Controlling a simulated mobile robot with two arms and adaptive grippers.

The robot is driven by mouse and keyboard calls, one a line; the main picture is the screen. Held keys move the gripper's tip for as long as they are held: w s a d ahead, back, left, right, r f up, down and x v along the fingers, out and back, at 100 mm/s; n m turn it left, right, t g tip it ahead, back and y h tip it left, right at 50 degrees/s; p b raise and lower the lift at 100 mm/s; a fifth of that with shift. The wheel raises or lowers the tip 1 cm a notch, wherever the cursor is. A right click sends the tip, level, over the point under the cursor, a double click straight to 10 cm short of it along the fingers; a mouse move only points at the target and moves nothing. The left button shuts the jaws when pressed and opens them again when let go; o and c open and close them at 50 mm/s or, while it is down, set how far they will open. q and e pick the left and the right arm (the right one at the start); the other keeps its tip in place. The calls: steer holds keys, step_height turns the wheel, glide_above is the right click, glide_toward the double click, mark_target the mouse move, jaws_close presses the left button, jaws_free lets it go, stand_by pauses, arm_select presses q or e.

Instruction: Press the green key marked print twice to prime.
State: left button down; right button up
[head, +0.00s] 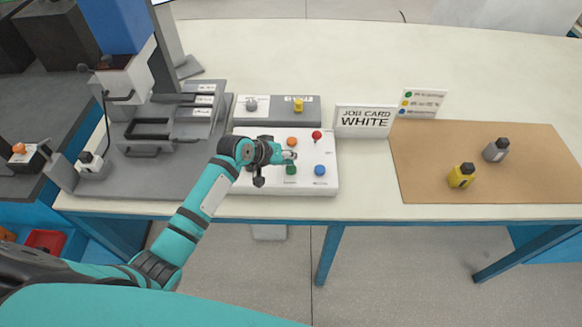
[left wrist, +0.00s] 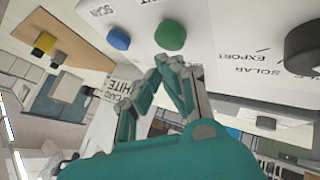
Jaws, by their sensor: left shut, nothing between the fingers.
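The green key (head: 291,170) is a round button on the white control panel (head: 325,150), between a hidden left part and the blue key (head: 320,170). In the left wrist view the green key (left wrist: 170,35) stands near the top, with a cut-off label beside it. My left gripper (head: 292,155) is shut and empty, with its tips close to the green key. The tips also show in the left wrist view (left wrist: 178,65), just below the key in the picture. I cannot tell whether they touch it. My right gripper is not in view.
The panel also has an orange key (head: 292,141), a red key (head: 316,135) and a black knob (left wrist: 303,48). A card reading JOB CARD WHITE (head: 365,121) stands behind right. A brown mat (head: 530,165) holds yellow and grey bottles. A grey machine (head: 175,165) stands left.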

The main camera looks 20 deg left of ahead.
mark_target(289, 167)
arm_select(q)
steer(key=shift+f, duration=0.1)
stand_by(0.5)
steer(key=shift+f, duration=0.3)
steer(key=shift+f+b, duration=0.3)
steer(key=shift+f, duration=0.3)
stand_by(0.8)
steer(key=shift+r+p, duration=0.95)
steer(key=shift+p, duration=0.1)
step_height(289, 167, up, 5)
steer(key=p, duration=0.5)
steer(key=shift+r, duration=0.15)
